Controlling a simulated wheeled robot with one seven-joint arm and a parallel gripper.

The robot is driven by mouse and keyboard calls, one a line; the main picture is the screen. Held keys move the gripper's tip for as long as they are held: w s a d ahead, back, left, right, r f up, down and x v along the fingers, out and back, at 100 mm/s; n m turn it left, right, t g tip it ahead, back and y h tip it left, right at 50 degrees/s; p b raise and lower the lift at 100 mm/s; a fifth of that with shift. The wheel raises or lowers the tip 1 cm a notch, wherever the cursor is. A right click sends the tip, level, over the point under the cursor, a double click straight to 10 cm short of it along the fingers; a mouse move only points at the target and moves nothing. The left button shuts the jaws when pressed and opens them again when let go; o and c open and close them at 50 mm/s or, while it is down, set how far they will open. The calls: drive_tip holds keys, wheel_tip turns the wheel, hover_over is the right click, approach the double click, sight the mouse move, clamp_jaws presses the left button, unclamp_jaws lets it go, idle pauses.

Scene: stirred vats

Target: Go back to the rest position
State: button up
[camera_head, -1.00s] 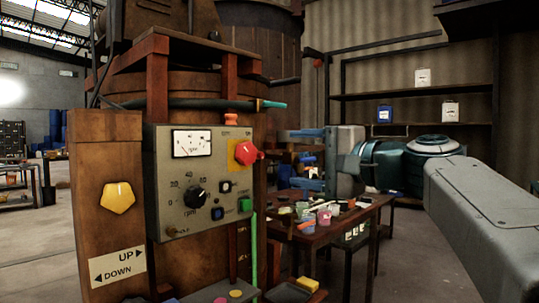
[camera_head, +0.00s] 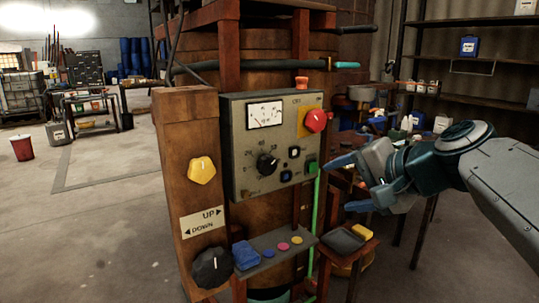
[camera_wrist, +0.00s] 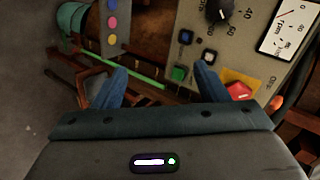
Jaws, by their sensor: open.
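My gripper (camera_head: 346,185) is at the right of the grey control panel (camera_head: 240,150), its two blue fingers spread apart with nothing between them. In the head view the red knob (camera_head: 316,120) and green button (camera_head: 311,166) are on the panel's right side. I cannot tell whether a finger touches the panel.
A wooden post with a yellow knob (camera_head: 202,170) and a black knob (camera_head: 212,267) stands left of the panel. A small shelf (camera_head: 290,240) with coloured buttons juts out below. Shelving (camera_head: 480,100) is behind my arm.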

drive_tip(key=s+f+n+g+h+p, duration=0.2)
drive_tip(key=s+n+g+h+p, duration=0.1)
drive_tip(key=s+p, duration=0.4)
drive_tip(key=s+f+n+g+h+p, duration=0.3)
drive_tip(key=s+p, duration=0.4)
drive_tip(key=p, duration=0.3)
drive_tip(key=shift+d+f+n+g+h+p, duration=0.3)
drive_tip(key=shift+d+n+g+h, duration=0.15)
drive_tip(key=shift+n, duration=0.55)
drive_tip(key=shift+a, duration=0.1)
